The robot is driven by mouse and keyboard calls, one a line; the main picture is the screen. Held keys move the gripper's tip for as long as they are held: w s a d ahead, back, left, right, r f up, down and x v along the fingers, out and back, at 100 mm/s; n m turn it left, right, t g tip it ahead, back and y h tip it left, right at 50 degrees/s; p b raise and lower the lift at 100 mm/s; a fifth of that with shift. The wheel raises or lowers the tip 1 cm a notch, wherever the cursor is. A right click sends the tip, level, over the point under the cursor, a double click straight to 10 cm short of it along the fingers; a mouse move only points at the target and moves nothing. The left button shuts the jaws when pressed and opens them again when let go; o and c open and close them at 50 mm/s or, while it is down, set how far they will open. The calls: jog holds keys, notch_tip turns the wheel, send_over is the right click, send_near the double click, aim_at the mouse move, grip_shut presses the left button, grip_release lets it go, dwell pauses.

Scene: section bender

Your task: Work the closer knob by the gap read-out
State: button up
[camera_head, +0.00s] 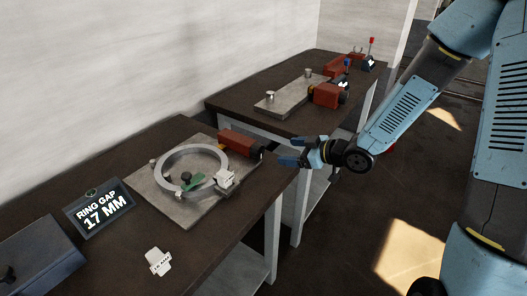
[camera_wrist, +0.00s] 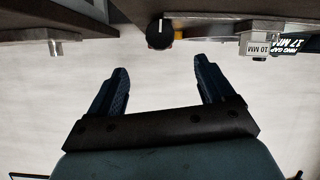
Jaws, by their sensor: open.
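The gap read-out (camera_head: 98,214) stands on the near bench and shows RING GAP 17 MM. A grey open ring (camera_head: 224,158) lies on a metal plate (camera_head: 150,193), with a small green piece (camera_head: 200,186) at its gap. The closer is a red block (camera_head: 238,142) at the plate's far right, with a dark knob (camera_head: 259,153) on its end. My gripper (camera_head: 280,151) is open beside the bench edge, right of the knob. In the wrist view, the black knob (camera_wrist: 160,38) with a white mark is ahead of and between my open, empty fingers (camera_wrist: 161,72), apart from them.
A pale tag (camera_head: 158,262) and a dark blue box (camera_head: 38,258) are on the near bench. A second bench (camera_head: 230,104) behind carries another red unit (camera_head: 326,95) and levers. In the wrist view, a 10 MM block (camera_wrist: 260,48) is at right. The floor right of the benches is partly clear.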

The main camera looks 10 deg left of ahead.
aim_at(261, 151)
jog(key=x, duration=1.1)
jog(key=shift+w+a+f, duration=0.15)
jog(key=shift+a, duration=0.1)
jog(key=shift+c, duration=0.4)
jog(key=c, duration=1)
jog(key=shift+w+m+g+y, duration=0.15)
jog(key=shift+m+g+y, duration=0.25)
jog(key=shift+m+g, duration=0.5)
